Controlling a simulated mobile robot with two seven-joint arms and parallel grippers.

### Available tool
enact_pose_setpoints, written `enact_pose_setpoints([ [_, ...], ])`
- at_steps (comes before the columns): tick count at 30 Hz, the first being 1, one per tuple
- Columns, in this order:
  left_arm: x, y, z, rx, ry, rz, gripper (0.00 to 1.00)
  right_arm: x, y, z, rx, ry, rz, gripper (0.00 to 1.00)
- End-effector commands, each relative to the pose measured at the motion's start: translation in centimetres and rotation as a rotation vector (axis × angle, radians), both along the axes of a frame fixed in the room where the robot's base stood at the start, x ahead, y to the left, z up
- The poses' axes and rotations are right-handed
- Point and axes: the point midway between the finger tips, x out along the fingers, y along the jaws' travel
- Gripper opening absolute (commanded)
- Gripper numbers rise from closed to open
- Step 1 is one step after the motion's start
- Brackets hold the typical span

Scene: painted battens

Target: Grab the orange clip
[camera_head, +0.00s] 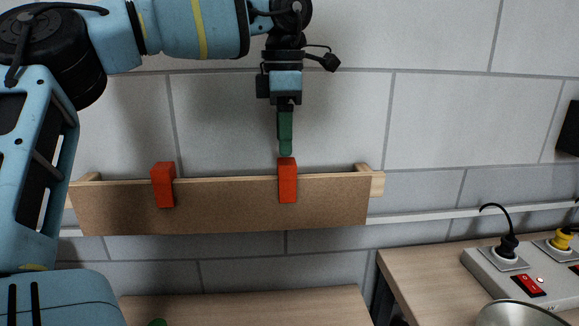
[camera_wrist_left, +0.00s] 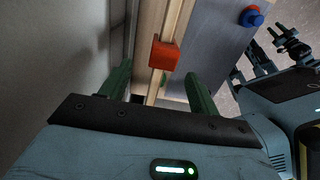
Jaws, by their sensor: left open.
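Two orange-red clips sit over the top edge of a brown board in the head view, a left clip (camera_head: 163,186) and a right clip (camera_head: 288,182). My left gripper (camera_head: 285,152) points down just above the right clip, its green fingers overlapping in this view. In the left wrist view my left gripper (camera_wrist_left: 158,72) is open, with a green finger at each side. An orange clip (camera_wrist_left: 163,53) shows in the gap, beyond the fingertips, with nothing held. My right gripper is not in view.
The brown board (camera_head: 225,210) hangs before a grey tiled wall. Below is a wooden table (camera_head: 250,308). At right, another table carries a power strip (camera_head: 510,275) with plugs and a round metal rim (camera_head: 518,312). A blue and red object (camera_wrist_left: 251,16) lies below in the wrist view.

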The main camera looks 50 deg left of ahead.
Motion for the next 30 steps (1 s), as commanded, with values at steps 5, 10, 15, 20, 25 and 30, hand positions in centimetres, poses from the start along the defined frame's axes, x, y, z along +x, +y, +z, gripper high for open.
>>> enact_pose_setpoints([
  [5, 0.0, 0.0, 0.0, 0.001, -0.001, -0.001, 0.62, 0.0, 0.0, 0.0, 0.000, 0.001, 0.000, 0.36],
  [10, 0.0, 0.0, -0.5, -0.001, 0.001, -0.001, 0.62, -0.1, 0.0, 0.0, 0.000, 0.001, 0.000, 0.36],
  [15, 0.0, -0.1, -2.2, 0.000, 0.001, -0.002, 0.62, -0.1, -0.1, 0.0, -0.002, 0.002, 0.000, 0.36],
  [20, 0.0, -0.1, -2.6, 0.000, 0.000, 0.000, 0.62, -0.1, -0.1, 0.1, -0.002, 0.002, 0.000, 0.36],
  [25, -0.1, -0.4, -4.0, -0.002, 0.001, -0.003, 0.62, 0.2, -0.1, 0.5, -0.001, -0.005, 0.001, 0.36],
  [30, 0.0, -0.7, -6.3, -0.001, 0.000, -0.001, 0.62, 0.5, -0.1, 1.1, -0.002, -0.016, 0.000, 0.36],
])
